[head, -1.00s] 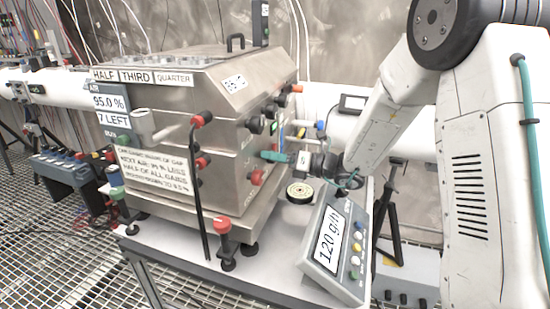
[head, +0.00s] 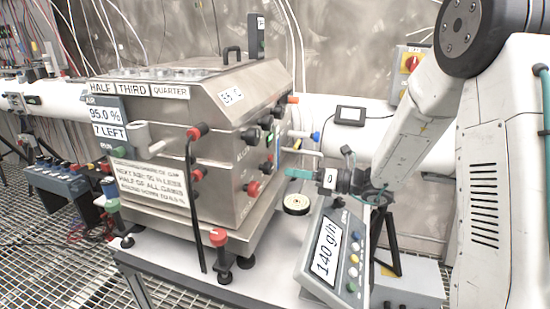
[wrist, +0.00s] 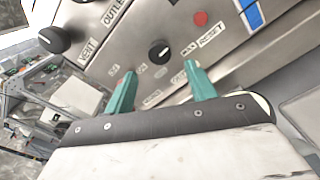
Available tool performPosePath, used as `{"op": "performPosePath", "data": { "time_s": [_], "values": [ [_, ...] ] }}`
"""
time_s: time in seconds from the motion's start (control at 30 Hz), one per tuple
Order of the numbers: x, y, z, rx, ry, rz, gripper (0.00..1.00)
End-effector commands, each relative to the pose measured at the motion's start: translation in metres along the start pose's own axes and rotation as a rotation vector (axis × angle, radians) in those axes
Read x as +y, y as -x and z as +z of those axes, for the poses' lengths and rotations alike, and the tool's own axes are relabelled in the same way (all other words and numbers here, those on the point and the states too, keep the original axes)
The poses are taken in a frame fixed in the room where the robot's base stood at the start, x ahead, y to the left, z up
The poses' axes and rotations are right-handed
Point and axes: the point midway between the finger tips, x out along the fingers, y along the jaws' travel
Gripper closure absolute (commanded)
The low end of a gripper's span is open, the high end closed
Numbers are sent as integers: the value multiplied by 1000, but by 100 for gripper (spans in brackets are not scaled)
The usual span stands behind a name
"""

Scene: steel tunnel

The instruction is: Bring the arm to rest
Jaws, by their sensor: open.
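My gripper (head: 300,173) is in the head view right of the steel box, held level in front of the box's control side and above the white table. In the wrist view its two teal fingers (wrist: 162,88) stand apart with nothing between them. Beyond them is the box's panel (wrist: 130,50), with a black knob between the fingertips and labels around it. No contact with the panel can be made out. My arm reaches down to the gripper from the upper right of the head view.
The steel box (head: 228,140) stands on a white table (head: 190,262). A black tripod (head: 385,240) stands behind.

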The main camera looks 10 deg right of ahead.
Motion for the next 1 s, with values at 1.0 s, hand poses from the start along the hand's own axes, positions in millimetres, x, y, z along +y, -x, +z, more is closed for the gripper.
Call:
{"op": "performPosePath", "data": {
  "time_s": [1.0],
  "values": [
    [236, 218, -105, 1306, 1818, 1312, 44]
  ]
}}
